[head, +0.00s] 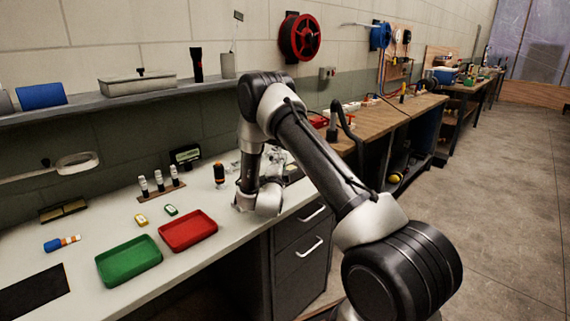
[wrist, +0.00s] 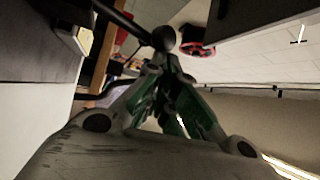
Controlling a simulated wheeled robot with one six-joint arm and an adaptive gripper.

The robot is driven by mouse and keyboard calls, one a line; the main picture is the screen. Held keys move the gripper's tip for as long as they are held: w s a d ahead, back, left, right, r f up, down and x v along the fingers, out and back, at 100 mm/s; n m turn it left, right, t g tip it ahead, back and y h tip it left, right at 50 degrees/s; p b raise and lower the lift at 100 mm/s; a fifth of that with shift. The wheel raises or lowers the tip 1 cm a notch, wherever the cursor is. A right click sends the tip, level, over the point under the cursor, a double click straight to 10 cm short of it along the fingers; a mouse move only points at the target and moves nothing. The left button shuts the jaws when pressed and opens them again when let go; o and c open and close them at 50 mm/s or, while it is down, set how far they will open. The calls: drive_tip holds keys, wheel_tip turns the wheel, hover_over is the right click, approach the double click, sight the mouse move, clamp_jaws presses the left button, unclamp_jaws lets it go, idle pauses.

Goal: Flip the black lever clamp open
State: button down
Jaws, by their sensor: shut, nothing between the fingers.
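In the wrist view a black lever (wrist: 135,27), a thin rod ending in a round ball knob (wrist: 163,39), reaches in from the upper left. My gripper (wrist: 161,62) is shut and empty, its green-lined fingers meeting at the tips. The fingertips appear just below the ball knob; I cannot tell whether they touch it. The clamp's base is not clearly visible. In the head view my arm bends down over the white bench and hides most of the gripper area, and I cannot make out the lever there.
A green tray (head: 129,261) and a red tray (head: 188,231) lie on the white bench (head: 90,215). An orange-and-black bottle (head: 219,174) stands near my wrist. A rack of small bottles (head: 160,186) is behind the trays. A wooden bench (head: 385,120) continues right; the floor there is clear.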

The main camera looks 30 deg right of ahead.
drive_tip(key=shift+s+a, duration=0.15)
drive_tip(key=shift+a, duration=0.15)
drive_tip(key=v, duration=1.2)
